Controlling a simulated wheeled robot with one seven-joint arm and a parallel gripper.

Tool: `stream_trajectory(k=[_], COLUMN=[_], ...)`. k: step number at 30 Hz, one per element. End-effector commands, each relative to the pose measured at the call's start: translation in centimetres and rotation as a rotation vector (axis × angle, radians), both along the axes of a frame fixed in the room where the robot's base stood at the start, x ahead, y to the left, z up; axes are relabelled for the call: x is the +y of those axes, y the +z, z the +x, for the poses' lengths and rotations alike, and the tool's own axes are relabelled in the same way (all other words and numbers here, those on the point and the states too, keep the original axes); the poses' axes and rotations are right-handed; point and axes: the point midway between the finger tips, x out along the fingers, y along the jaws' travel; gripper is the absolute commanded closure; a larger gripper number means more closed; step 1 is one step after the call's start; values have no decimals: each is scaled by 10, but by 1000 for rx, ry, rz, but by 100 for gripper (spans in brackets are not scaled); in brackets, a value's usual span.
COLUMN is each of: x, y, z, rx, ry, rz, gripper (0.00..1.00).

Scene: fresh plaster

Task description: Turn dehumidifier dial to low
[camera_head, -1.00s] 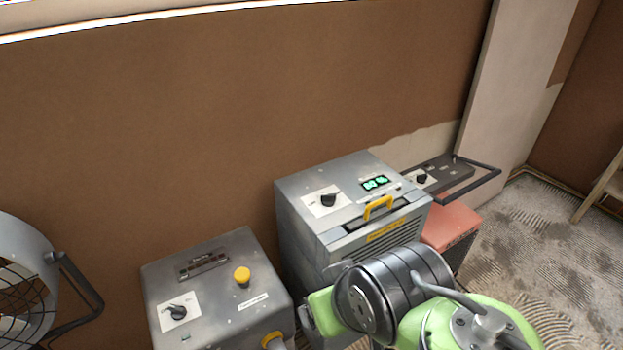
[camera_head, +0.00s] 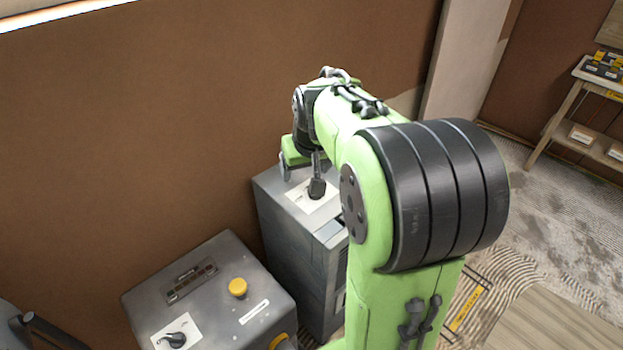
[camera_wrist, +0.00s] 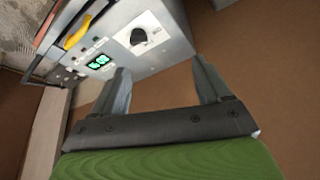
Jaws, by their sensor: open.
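The dehumidifier is the tall grey box (camera_head: 275,188) with a white dial plate on its top. Its black dial (camera_head: 317,188) stands near the top's left side, and part of the top is hidden behind my arm. In the wrist view the dial (camera_wrist: 138,36) and a lit green display (camera_wrist: 99,61) show on the grey panel (camera_wrist: 172,52). My gripper (camera_wrist: 160,75) is open with nothing between its fingers. In the head view my gripper (camera_head: 302,168) is over the dehumidifier's top, close to the dial; whether it touches cannot be told.
A lower grey box (camera_head: 215,290) with a yellow button (camera_head: 238,287) and its own black knob (camera_head: 175,340) stands to the left. The brown wall (camera_head: 150,130) is close behind. A wooden shelf (camera_head: 575,110) stands far right on the rough floor.

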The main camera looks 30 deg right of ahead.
Motion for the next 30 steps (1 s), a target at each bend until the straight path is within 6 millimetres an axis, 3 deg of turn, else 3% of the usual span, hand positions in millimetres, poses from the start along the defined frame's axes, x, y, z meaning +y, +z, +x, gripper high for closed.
stream_trajectory(k=[3,7,11,24,30], x=[-42,-70,-75,-89,-94], y=[-20,-37,-49,-147,-179], z=[25,39,44,80,93], rx=[16,20,21,24,20], ry=[-56,-90,-94,-92,-92], rz=[10,15,17,18,16], gripper=[23,23,23,23,23])
